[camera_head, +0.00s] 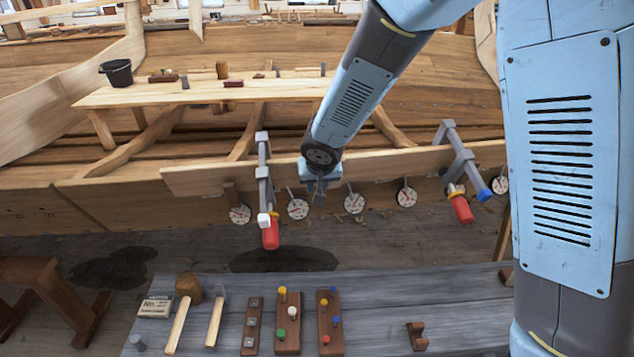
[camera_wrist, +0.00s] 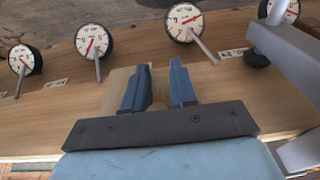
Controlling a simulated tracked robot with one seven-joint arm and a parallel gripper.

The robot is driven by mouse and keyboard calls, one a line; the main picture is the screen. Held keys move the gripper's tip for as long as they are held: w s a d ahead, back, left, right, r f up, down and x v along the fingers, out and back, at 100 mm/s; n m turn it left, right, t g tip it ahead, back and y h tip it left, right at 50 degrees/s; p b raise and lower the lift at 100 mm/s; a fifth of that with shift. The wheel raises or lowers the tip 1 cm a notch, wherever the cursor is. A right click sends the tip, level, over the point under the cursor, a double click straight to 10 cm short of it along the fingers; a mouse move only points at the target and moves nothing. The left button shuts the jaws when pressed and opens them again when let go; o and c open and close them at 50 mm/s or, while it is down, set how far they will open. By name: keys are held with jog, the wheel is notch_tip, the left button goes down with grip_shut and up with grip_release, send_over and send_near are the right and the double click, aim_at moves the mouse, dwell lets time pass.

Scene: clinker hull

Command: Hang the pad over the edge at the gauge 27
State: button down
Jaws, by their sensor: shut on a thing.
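My gripper (camera_head: 319,195) is at the plank edge (camera_head: 390,166) of the hull, between two round gauges. In the wrist view its two fingers (camera_wrist: 160,85) are some way apart. A plain tan flat piece (camera_wrist: 116,90), likely the pad, shows beside and behind the left finger; the rest of it is hidden. In the wrist view a tag (camera_wrist: 232,52) appears upside down and seems to read No 27. It lies between a gauge (camera_wrist: 184,22) and a gauge (camera_wrist: 285,10) beyond the clamp; I cannot tell which it belongs to. Another gauge (camera_wrist: 93,42) is left of the fingers.
A grey clamp with a red handle (camera_head: 270,235) grips the plank left of my gripper; another (camera_head: 461,207) is to the right. A grey bench (camera_head: 380,300) in front holds mallets and peg blocks. A plank (camera_head: 200,92) behind carries a black bucket (camera_head: 117,72).

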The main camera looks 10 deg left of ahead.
jog(key=shift+f, duration=0.1)
dwell(0.4)
jog(key=c, duration=0.8)
grip_release()
jog(key=v, duration=1.3)
jog(key=shift+s+d+r, duration=0.1)
jog(key=shift+r, duration=0.15)
